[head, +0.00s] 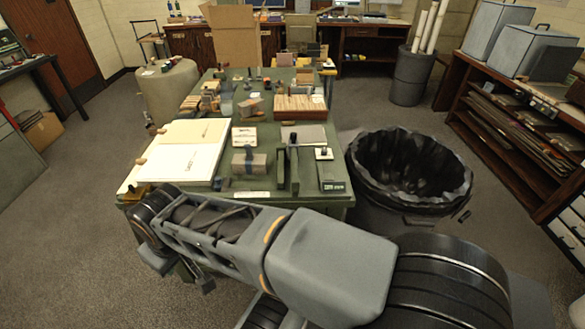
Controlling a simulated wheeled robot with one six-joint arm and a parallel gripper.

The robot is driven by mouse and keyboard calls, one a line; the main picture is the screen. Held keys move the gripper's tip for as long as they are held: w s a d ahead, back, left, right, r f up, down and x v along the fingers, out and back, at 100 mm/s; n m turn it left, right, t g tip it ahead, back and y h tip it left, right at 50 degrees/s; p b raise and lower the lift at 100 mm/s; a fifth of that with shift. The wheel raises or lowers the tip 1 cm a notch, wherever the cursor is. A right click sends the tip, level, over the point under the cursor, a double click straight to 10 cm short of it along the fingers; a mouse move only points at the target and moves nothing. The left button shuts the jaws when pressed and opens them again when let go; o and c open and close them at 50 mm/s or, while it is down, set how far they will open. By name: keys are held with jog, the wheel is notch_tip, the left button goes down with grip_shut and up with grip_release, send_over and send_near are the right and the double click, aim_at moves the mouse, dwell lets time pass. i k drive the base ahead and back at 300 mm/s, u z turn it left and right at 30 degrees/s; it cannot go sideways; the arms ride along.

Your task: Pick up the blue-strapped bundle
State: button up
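A grey-brown block-like bundle with a dark blue strap around its middle (259,165) lies on the near part of the long green table (270,205). It lies just right of a large pale board and left of a dark green upright stand. My arm crosses the foreground below the near table edge, apart from the bundle. My gripper's fingers cannot be made out; they are out of sight behind or below the arm.
The pale board (178,160) covers the table's near left. The green upright stand (294,165) is close to the bundle's right. Farther back are wooden blocks and slats (300,104). A black-lined bin (408,170) stands right of the table. Bare floor lies to the left.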

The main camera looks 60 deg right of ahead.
aim_at(257, 163)
jog(key=z, duration=0.3)
jog(key=k, duration=0.55)
jog(key=z, duration=0.35)
jog(key=i, duration=0.85)
jog(key=z, duration=0.8)
